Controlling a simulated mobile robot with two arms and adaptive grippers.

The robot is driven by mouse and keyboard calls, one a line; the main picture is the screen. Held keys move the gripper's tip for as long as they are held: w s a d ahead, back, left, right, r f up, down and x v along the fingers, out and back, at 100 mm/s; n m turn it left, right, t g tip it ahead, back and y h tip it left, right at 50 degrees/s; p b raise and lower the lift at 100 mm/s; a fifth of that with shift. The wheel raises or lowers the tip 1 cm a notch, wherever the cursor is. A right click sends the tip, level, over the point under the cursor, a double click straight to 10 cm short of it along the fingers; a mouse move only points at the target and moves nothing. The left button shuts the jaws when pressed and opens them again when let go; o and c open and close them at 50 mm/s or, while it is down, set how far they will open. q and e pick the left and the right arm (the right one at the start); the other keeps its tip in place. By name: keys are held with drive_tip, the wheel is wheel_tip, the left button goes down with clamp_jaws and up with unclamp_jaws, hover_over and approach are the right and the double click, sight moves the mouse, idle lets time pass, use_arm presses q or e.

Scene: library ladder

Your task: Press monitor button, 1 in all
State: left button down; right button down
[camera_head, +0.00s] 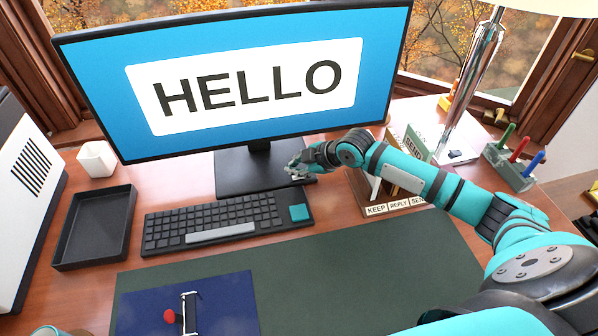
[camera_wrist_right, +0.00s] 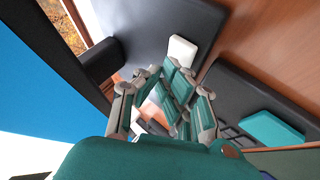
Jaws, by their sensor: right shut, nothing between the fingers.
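The monitor (camera_head: 80,75) stands at the back of the desk, with a lit blue screen reading HELLO in a white panel. Its dark stand base (camera_head: 232,175) lies flat below it. In the right wrist view a small white block (camera_wrist_right: 182,50), seemingly the button, sits on the dark base (camera_wrist_right: 150,25), just beyond my fingers. My right gripper (camera_head: 293,172) is shut and empty, low over the right part of the base. Its fingers (camera_wrist_right: 172,88) show in the wrist view too; I cannot tell whether they touch the block. My left gripper is out of view.
The keyboard (camera_head: 212,220) with a teal key (camera_head: 299,213) lies in front of the base. A letter sorter (camera_head: 390,208) stands at the right, near my arm. A black tray (camera_head: 95,225) lies left. The green desk mat (camera_head: 370,260) has clear room.

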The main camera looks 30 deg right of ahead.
drive_tip(key=shift+f, duration=0.5)
idle(0.7)
drive_tip(key=shift+r+p, duration=0.7)
drive_tip(key=shift+r, duration=0.2)
wheel_tip(320, 180, up, 5)
drive_tip(key=p, duration=0.4)
drive_tip(key=shift+p, duration=0.3)
idle(0.6)
